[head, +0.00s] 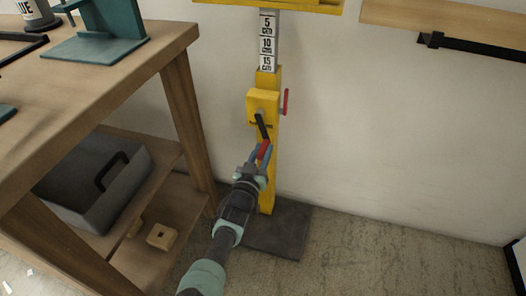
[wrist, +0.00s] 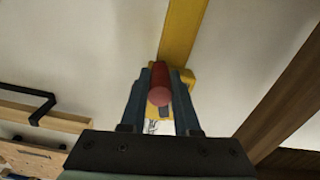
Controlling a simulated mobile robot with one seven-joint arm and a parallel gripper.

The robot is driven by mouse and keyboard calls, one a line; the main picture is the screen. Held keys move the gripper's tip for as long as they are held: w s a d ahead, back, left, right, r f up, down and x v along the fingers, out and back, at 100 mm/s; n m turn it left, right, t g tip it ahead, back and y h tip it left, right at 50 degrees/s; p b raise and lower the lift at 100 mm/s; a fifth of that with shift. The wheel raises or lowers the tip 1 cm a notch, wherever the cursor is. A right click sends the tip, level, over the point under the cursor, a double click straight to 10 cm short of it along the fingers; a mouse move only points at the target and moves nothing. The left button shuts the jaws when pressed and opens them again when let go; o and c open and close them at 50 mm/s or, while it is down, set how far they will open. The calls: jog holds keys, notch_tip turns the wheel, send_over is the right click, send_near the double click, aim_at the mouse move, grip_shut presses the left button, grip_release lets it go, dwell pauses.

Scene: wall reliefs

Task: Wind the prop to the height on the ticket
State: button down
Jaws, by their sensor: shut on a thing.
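The yellow prop (head: 268,185) stands upright against the wall on a dark base plate (head: 278,232). Its inner post carries a white scale (head: 267,45) marked 5, 10 and 15 cm, with the 15 mark just above the top of the yellow outer tube. A black crank arm (head: 262,125) hangs down from the yellow gear box (head: 262,105) and ends in a red handle (wrist: 159,85). My gripper (head: 259,160) is shut on this handle, with one finger on each side in the wrist view. A second small red lever (head: 285,102) sits on the box's right side. I see no ticket.
A wooden workbench (head: 110,75) stands close on the left, with its leg (head: 189,120) near my arm. The floor right of the prop is clear.

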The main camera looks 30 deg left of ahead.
jog(key=shift+a+r, duration=0.2)
jog(key=shift+a, duration=0.05)
jog(key=c, duration=0.7)
grip_release()
jog(key=shift+o, duration=0.2)
jog(key=shift+d+f, duration=0.1)
jog(key=shift+s+d+p, duration=0.15)
jog(key=shift+s+p, duration=0.3)
jog(key=shift+p, duration=0.2)
jog(key=s+d+p, duration=0.2)
jog(key=s+p, duration=0.8)
jog(key=s, duration=0.1)
jog(key=shift+s+d, duration=0.2)
jog(key=shift+s, duration=0.2)
